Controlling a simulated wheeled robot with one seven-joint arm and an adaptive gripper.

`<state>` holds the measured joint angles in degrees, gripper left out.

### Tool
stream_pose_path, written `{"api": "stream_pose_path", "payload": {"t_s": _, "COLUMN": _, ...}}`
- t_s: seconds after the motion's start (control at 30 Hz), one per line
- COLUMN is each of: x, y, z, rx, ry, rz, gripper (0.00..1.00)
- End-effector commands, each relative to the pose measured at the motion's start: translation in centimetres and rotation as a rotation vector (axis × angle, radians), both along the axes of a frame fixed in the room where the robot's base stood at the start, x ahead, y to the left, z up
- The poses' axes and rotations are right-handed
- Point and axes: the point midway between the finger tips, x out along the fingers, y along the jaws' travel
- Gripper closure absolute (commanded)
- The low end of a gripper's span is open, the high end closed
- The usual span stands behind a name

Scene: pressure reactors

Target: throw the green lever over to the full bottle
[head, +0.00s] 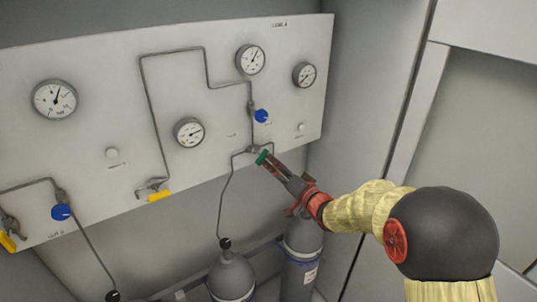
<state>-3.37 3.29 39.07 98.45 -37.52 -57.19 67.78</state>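The green lever (262,157) sits at the pipe junction low on the right part of the white panel. My gripper (270,162) reaches it from the right, with its fingertips at the lever and covering part of it. I cannot tell whether the fingers are closed on it. Two grey gas bottles stand below: one (232,278) with a dark valve top joined to a pipe, and one (300,268) to its right, its top partly hidden by my gripper. The frame does not show clearly which bottle is full; the gauge readings are too small to read surely.
The white panel (90,140) carries several round gauges, blue knobs (261,116) and yellow levers (159,195). Thin grey pipes run across it and down to the bottles. A grey wall corner (375,80) stands close on the right of the panel, behind my arm.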

Motion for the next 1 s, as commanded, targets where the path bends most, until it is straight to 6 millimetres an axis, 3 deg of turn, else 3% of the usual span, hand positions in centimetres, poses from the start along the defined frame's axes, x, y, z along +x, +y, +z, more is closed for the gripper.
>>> {"api": "stream_pose_path", "payload": {"t_s": 0.5, "x": 5.6, "y": 3.8, "z": 0.0, "rx": -0.002, "ry": 0.0, "rz": -0.001, "gripper": 0.72}}
{"api": "stream_pose_path", "payload": {"t_s": 0.87, "x": 6.0, "y": 4.0, "z": 0.0, "rx": -0.003, "ry": -0.001, "rz": -0.002, "gripper": 0.72}}
{"api": "stream_pose_path", "payload": {"t_s": 1.0, "x": 6.0, "y": 4.0, "z": 0.0, "rx": -0.003, "ry": -0.001, "rz": -0.002, "gripper": 0.8}}
